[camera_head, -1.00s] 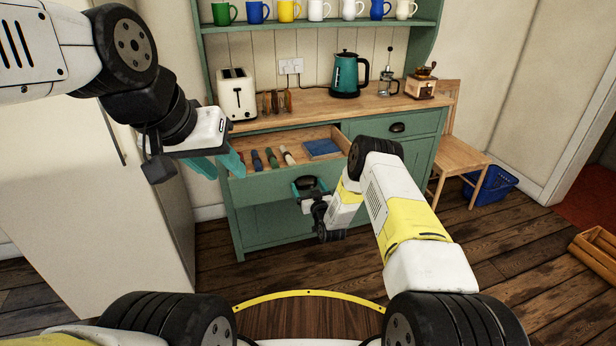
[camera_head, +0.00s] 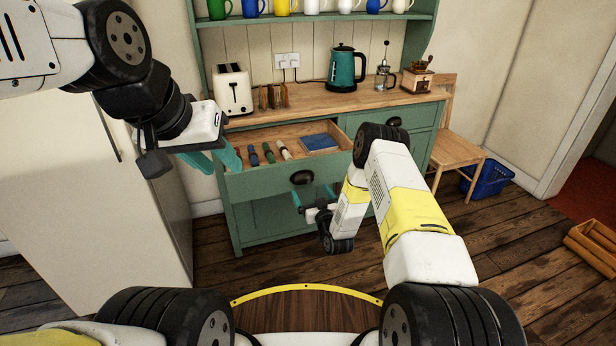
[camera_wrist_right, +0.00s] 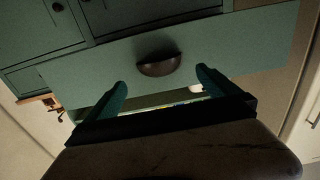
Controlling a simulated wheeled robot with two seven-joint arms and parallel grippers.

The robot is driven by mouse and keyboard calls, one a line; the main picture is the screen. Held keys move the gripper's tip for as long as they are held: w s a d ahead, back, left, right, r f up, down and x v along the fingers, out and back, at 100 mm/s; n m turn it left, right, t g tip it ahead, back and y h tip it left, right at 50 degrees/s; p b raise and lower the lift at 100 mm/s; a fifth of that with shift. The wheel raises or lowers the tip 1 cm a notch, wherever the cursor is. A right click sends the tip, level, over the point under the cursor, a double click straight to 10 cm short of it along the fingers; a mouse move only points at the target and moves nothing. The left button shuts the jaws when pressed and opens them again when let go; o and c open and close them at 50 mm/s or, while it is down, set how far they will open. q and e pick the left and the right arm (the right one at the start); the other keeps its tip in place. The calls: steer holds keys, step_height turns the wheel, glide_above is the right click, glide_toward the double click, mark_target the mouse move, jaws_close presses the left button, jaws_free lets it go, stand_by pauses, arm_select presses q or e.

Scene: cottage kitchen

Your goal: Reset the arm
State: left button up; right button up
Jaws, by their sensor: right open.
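My right gripper (camera_head: 314,197) is open and empty. It is in front of the green dresser, just below and apart from the dark cup handle (camera_head: 302,178) of the pulled-out drawer (camera_head: 262,186). In the right wrist view the two teal fingers (camera_wrist_right: 161,87) stand apart, with the handle (camera_wrist_right: 158,64) beyond the gap between them. My left gripper (camera_head: 226,160) is at the left, near the left end of the drawer. Its teal fingers are partly hidden, so its opening is unclear.
The open drawer holds a blue book-like item (camera_head: 320,143) and several coloured rolled items. A toaster (camera_head: 232,90), a kettle (camera_head: 342,68) and a grinder (camera_head: 418,74) stand on the worktop. A chair (camera_head: 456,150) and a blue basket (camera_head: 488,178) are at the right.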

stand_by(0.3)
steer(key=w+d+r+g+h, duration=0.1)
steer(key=d+r+g, duration=0.15)
steer(key=r, duration=0.95)
steer(key=w+d+r+g+h, duration=0.1)
steer(key=d+r, duration=0.3)
steer(key=r, duration=0.9)
steer(key=s+d+r+m+g+h, duration=0.1)
steer(key=s+d+r+g, duration=0.2)
steer(key=s+r, duration=0.75)
steer(key=s+d+r+m+g, duration=0.1)
steer(key=s+r+g, duration=0.1)
steer(key=s, duration=1.4)
steer(key=s+d+r+m+g, duration=0.1)
steer(key=s+r+g, duration=0.1)
steer(key=s, duration=1.4)
steer(key=shift+s+d+r, duration=0.35)
steer(key=shift+s, duration=0.05)
steer(key=shift+w+g, duration=0.1)
steer(key=shift+g, duration=0.15)
